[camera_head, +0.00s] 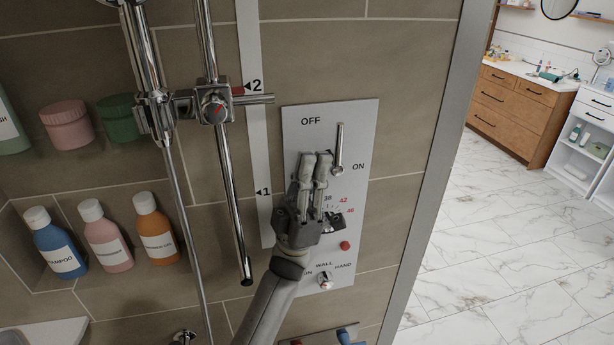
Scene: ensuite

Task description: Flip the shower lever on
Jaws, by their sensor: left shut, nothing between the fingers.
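The shower lever (339,146) is a thin chrome handle on the white control panel (290,128). It points up, with its pivot at the lower end, between the OFF label at upper left and the ON label at right. My left gripper (315,156) is shut and empty. Its fingertips point up, just left of the lever's lower end. I cannot tell whether they touch the panel. The gripper and wrist cover part of the temperature dial (335,222) and the panel's left side. My right gripper is not in view.
Chrome shower rails (226,170) with a clamp (213,107) stand left of the panel. A recessed shelf holds blue (56,247), pink (106,240) and orange (155,232) bottles. A small chrome knob (325,281) is low on the panel. Open marble floor (490,250) lies right of the wall edge.

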